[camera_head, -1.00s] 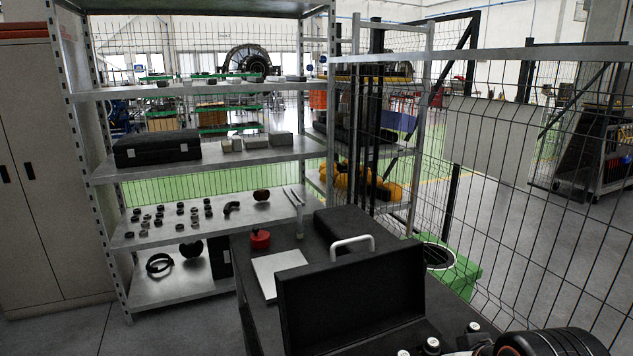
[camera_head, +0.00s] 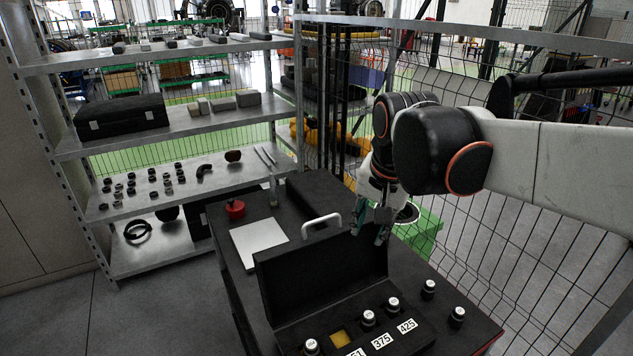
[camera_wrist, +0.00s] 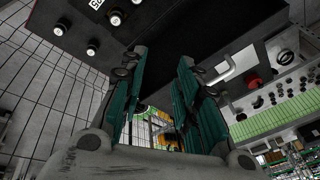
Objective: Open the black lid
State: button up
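The black lid (camera_head: 320,272) belongs to a black case (camera_head: 410,345) on the dark table. It stands raised, roughly upright, at the back of the case. My gripper (camera_head: 380,236) hangs down by the lid's upper right corner, with its teal fingers pointing down. I cannot tell whether it touches the lid. In the wrist view, the two teal fingers (camera_wrist: 160,75) are apart, with no object clearly held between them. A dark panel, part of the case or its lid, lies beyond the fingertips.
The case holds several silver-topped knobs or plugs and number labels. A white handle (camera_head: 322,222), a white plate (camera_head: 258,242) and a red object (camera_head: 235,209) are behind the lid. A wire fence (camera_head: 540,240) runs along the right. Metal shelves (camera_head: 170,135) stand at the left.

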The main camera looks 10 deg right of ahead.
jog(key=w+a+r+m+g+p, duration=0.2)
jog(key=w+a+r+m+p, duration=0.15)
jog(key=w+p, duration=0.35)
jog(key=w+a+r+m+g+p, duration=0.25)
jog(key=w+a+m+p, duration=0.2)
jog(key=w, duration=0.45)
jog(key=shift+n+t, duration=0.25)
jog(key=shift+n, duration=0.25)
jog(key=f, duration=0.4)
jog(key=f+p, duration=0.1)
jog(key=f, duration=0.3)
jog(key=s+d+f, duration=0.1)
jog(key=f, duration=0.4)
grip_shut()
